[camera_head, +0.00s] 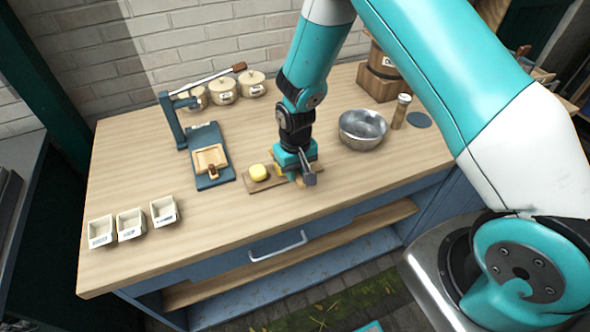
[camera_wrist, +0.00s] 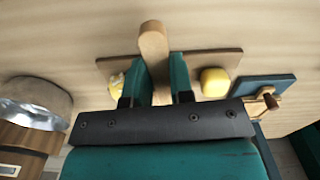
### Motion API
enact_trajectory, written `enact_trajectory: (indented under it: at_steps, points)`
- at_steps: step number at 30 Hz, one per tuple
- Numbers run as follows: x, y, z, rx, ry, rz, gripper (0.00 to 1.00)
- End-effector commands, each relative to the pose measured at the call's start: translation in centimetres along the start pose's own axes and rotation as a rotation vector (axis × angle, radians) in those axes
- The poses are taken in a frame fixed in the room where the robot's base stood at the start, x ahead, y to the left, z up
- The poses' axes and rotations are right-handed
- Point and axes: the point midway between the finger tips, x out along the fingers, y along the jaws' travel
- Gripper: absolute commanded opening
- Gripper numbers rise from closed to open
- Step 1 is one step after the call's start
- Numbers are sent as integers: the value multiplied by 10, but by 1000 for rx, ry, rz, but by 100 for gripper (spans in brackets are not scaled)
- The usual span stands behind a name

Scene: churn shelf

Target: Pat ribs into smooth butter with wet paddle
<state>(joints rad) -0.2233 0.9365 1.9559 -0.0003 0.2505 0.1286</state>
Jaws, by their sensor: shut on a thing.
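My gripper (camera_head: 296,165) is over the right part of a small wooden board (camera_head: 252,187) on the bench. In the wrist view my gripper (camera_wrist: 156,62) is shut on a wooden paddle (camera_wrist: 153,42), whose rounded end extends past the fingertips. The paddle passes across the board (camera_wrist: 208,61) in that view; I cannot tell whether it touches. A smooth yellow butter block (camera_head: 259,172) sits on the board, apart from the paddle; it also shows in the wrist view (camera_wrist: 215,82). A second, patterned yellow piece (camera_wrist: 117,84) lies on the paddle's other side, partly hidden.
A steel bowl (camera_head: 352,133) stands right of the board, beside a corked jar (camera_head: 401,112). A blue lever press (camera_head: 205,150) with a wooden mould stands left. Three small white trays (camera_head: 131,224) line the front left. Lidded pots (camera_head: 222,92) stand behind.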

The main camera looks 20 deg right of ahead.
Motion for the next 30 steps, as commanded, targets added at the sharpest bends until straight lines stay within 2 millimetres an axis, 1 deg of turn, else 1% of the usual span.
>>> enact_trajectory:
  at_steps: [30]
  points:
    - [10,0,0,0,0,0,0]
